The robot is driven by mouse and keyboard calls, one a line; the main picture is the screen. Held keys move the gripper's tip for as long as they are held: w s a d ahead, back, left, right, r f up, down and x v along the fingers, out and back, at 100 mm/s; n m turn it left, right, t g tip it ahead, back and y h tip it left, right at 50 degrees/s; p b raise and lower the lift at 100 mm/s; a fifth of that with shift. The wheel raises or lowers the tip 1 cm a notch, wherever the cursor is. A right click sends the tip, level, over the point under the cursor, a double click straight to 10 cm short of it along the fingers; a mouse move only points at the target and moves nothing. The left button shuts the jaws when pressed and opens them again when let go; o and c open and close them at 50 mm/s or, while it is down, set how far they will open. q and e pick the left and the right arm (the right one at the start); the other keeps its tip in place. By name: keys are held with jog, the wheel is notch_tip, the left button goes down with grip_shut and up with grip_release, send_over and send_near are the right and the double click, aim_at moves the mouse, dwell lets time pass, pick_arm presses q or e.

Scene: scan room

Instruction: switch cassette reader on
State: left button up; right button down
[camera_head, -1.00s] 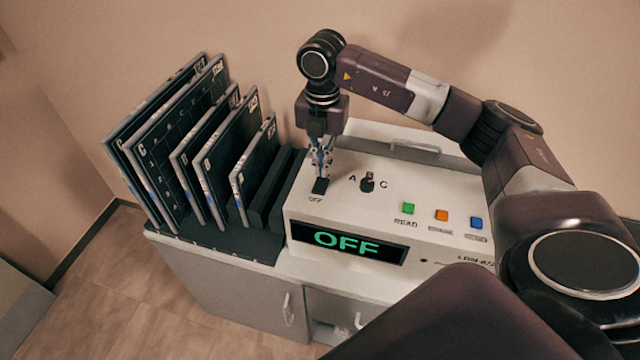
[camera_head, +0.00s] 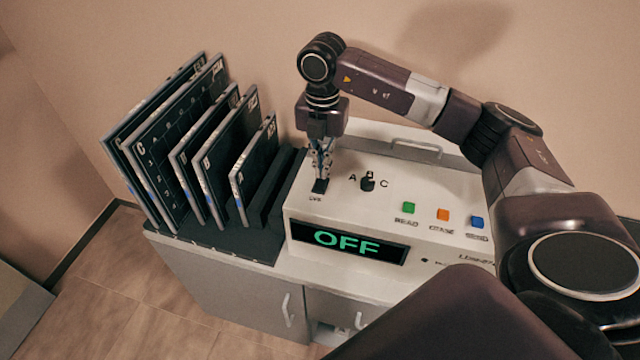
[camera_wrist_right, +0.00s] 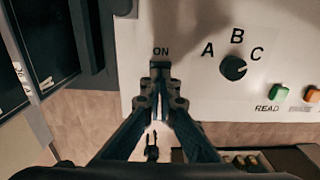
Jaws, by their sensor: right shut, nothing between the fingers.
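The cassette reader (camera_head: 340,215) is a white box whose front display (camera_head: 347,243) reads OFF in green. Its small black power switch (camera_head: 320,186) is at the left of the sloping top panel. My right gripper (camera_head: 321,177) points down with its fingers shut and empty, its tips at the switch. Whether they touch it I cannot tell. In the right wrist view the switch (camera_wrist_right: 160,66) lies just beyond the fingertips, below an ON label, and the fingers hide part of it. My left gripper is not in view.
A black selector knob (camera_head: 367,183) marked A, B, C sits right of the switch. Green (camera_head: 408,208), orange (camera_head: 443,214) and blue (camera_head: 477,222) buttons are farther right. Dark cassettes (camera_head: 160,140) stand in a black rack (camera_head: 270,200) close on the left.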

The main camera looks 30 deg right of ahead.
jog(key=shift+s+f+b, duration=0.1)
jog(key=shift+f+b, duration=0.45)
jog(key=shift+f, duration=0.25)
jog(key=shift+r, duration=0.15)
jog(key=shift+r+p, duration=0.85)
jog(key=shift+r, duration=0.1)
jog(key=shift+r+p, duration=1.65)
jog(key=shift+r, duration=0.85)
jog(key=shift+f, duration=0.1)
